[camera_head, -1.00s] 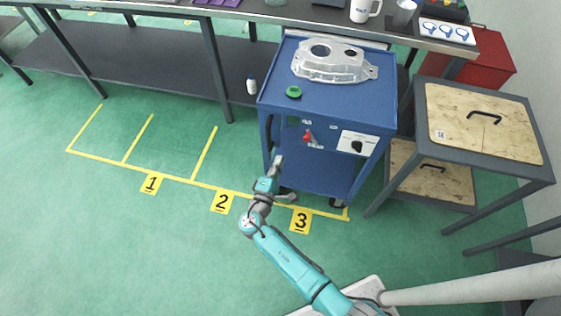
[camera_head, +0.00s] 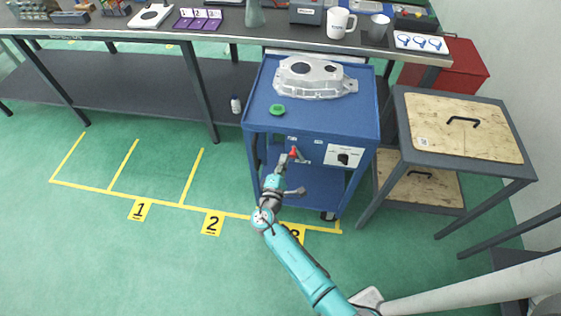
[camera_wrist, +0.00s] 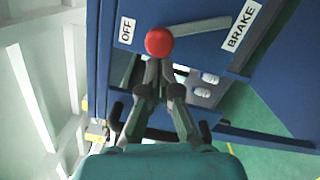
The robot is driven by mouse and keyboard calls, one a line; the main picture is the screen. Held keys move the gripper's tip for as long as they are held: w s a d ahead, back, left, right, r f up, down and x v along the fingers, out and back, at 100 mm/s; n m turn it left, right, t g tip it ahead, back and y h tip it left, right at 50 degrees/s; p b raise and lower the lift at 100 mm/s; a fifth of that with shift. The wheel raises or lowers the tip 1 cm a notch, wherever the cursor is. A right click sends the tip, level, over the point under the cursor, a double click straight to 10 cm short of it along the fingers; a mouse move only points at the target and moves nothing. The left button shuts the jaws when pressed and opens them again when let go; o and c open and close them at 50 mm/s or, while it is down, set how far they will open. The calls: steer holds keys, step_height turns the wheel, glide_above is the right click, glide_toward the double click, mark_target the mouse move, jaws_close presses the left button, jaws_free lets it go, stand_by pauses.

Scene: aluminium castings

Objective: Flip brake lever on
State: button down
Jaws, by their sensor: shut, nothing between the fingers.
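The brake lever has a red ball knob (camera_wrist: 159,41) on a grey bar, on the front of the blue cart (camera_head: 256,110). In the wrist view the bar runs right from the knob, between the OFF label (camera_wrist: 127,30) and the BRAKE label (camera_wrist: 241,25). The red knob also shows in the head view (camera_head: 294,153). My gripper (camera_head: 283,161) is at the cart's front, just left of and below the knob. In the wrist view my gripper (camera_wrist: 160,78) is shut and empty, its fingertips close to the knob; contact cannot be told.
A white panel with a black rotary knob (camera_head: 344,158) is right of the lever. A metal casting (camera_head: 315,88) and a green round part (camera_head: 277,110) lie on the cart top. A wood-topped table (camera_head: 455,135) stands right. Floor at left is clear.

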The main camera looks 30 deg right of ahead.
steer(key=shift+s+d+r+m, duration=0.2)
steer(key=shift+r+m, duration=0.1)
steer(key=shift+m, duration=0.2)
steer(key=shift+s+d+r+m, duration=0.35)
steer(key=shift+d+r+m, duration=0.15)
steer(key=shift+m, duration=0.6)
steer(key=s+d+r+m+y, duration=0.1)
steer(key=s+d+m, duration=0.2)
steer(key=d+m, duration=0.2)
steer(key=shift+s+m, duration=0.25)
steer(key=shift+m, duration=0.75)
steer(key=shift+r, duration=0.1)
